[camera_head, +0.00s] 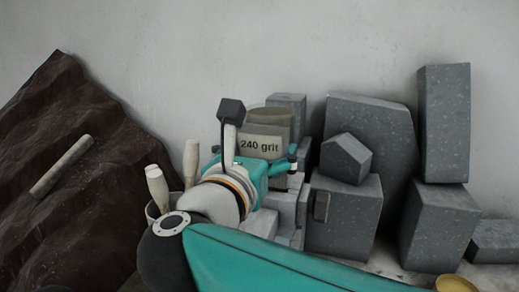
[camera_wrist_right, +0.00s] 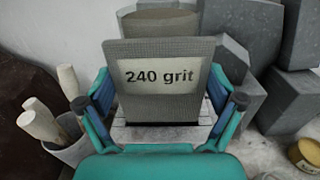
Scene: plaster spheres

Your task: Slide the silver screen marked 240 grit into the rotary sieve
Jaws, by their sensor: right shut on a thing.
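The silver screen (camera_wrist_right: 123,58) is an upright grey mesh panel with a pale label reading "240 grit". It also shows in the head view (camera_head: 260,147), partly behind my gripper. My right gripper (camera_wrist_right: 160,100) is shut on the screen, with blue finger pads at its left and right edges. The right gripper also shows in the head view (camera_head: 260,152). A round beige drum-like body (camera_wrist_right: 160,20), perhaps the rotary sieve, stands behind the screen. In the head view the drum (camera_head: 270,116) is partly hidden. Whether the screen touches it cannot be told. My left gripper is not in view.
Grey stone blocks (camera_head: 344,215) stand stacked on the right against the wall. A pot (camera_wrist_right: 72,150) with several pale-handled tools is close on the left. Dark brown cloth (camera_head: 70,190) with a pale rod (camera_head: 61,166) is farther left. A yellowish tin (camera_wrist_right: 305,153) stands at right.

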